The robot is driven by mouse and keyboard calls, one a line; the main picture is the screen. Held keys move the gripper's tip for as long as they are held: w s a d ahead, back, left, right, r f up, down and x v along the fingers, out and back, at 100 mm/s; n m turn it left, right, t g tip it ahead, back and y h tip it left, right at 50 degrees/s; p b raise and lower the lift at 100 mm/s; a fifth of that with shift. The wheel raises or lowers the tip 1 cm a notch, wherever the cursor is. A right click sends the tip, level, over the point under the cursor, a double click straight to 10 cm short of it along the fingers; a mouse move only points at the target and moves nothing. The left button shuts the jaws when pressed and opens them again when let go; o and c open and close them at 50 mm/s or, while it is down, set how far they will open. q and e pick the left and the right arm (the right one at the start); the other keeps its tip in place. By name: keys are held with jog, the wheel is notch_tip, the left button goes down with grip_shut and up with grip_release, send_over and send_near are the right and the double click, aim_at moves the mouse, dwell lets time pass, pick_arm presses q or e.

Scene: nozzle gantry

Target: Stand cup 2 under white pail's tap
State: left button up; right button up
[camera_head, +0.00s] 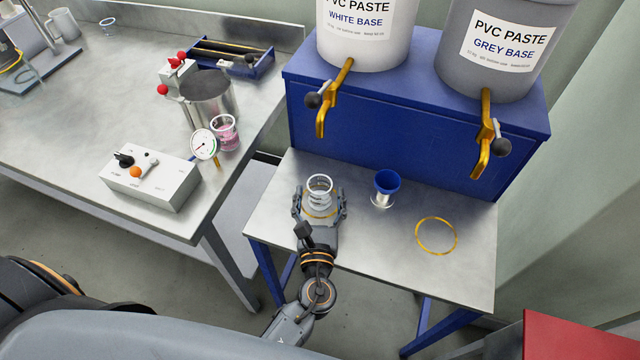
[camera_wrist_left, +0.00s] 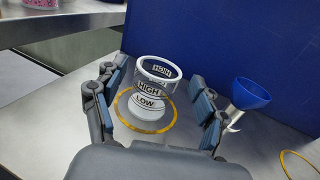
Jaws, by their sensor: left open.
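A clear cup (camera_head: 319,187) with HIGH and LOW marks stands upright on the small steel table. In the left wrist view, the cup (camera_wrist_left: 152,92) stands inside a yellow ring (camera_wrist_left: 171,126). I see no number on it. The white pail (camera_head: 365,35) stands on the blue stand, and its brass tap (camera_head: 322,118) hangs above and behind the cup. My left gripper (camera_head: 320,197) is open, with one finger on each side of the cup. In the left wrist view, the fingers (camera_wrist_left: 162,88) look apart from the cup. My right gripper is out of view.
A blue funnel-like cup (camera_head: 387,183) stands right of the clear cup. An empty yellow ring (camera_head: 436,236) lies under the grey pail's (camera_head: 505,50) tap. A pink-filled cup (camera_head: 226,133) and a gauge (camera_head: 204,145) are on the left bench.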

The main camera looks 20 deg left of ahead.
pick_arm(q)
jog(key=b+v, duration=0.1)
jog(key=v, duration=0.7)
